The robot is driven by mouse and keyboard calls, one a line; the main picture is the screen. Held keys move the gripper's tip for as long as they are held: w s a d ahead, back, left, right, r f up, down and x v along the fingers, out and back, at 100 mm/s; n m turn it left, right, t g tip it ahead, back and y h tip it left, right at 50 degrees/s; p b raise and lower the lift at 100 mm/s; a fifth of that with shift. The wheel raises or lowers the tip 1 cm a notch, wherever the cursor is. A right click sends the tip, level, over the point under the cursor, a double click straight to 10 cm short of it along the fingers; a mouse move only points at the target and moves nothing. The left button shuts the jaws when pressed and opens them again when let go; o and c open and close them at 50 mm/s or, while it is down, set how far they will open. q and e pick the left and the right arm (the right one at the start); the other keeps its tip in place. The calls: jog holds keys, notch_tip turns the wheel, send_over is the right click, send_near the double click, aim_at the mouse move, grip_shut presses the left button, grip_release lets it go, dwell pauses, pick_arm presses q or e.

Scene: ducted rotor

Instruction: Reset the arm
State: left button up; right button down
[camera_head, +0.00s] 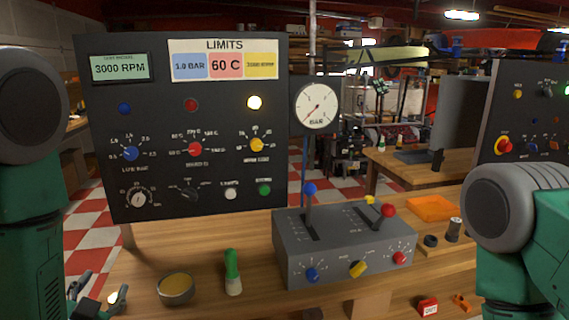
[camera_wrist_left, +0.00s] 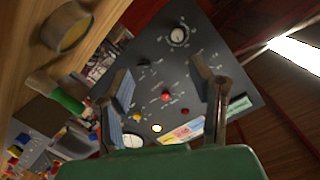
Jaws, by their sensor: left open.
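My left gripper (camera_head: 84,296) shows at the bottom left of the head view, low beside the wooden table's edge. In the left wrist view its two fingers (camera_wrist_left: 165,88) stand wide apart with nothing between them. Past them is the black control panel (camera_wrist_left: 190,60), which in the head view (camera_head: 200,205) stands upright with a 3000 RPM display, a LIMITS label, lamps and knobs. Green and grey links of my two arms show at the left and right edges of the head view. My right gripper is not in either view.
On the table are a round tin (camera_head: 176,289), a green-topped cylinder (camera_head: 233,272) and a grey lever box (camera_head: 340,262). A pressure gauge (camera_head: 317,107) stands behind the box. An orange block (camera_head: 432,208) and a red tag (camera_head: 427,306) lie at the right. A second panel (camera_head: 520,110) stands far right.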

pick_arm(q)
jog(key=s+d+f+n+g+h, duration=0.1)
jog(key=s+d+f+g, duration=0.1)
jog(key=s+f+g, duration=0.5)
jog(key=s+d+f+n+g+h, duration=0.15)
jog(key=s+f, duration=0.25)
jog(key=f, duration=0.8)
jog(key=s+d+f+g, duration=0.1)
jog(key=s+f+g, duration=0.1)
jog(key=s, duration=0.3)
jog(key=s+f+g+h, duration=0.1)
jog(key=s+f+g, duration=0.1)
jog(key=s, duration=0.3)
jog(key=s+d+f+g, duration=0.1)
jog(key=s+f+g, duration=0.2)
jog(key=s, duration=0.3)
jog(key=shift+d+n, duration=0.3)
jog(key=shift+n, duration=0.05)
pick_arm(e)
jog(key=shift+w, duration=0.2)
pick_arm(q)
jog(key=shift+w, duration=0.2)
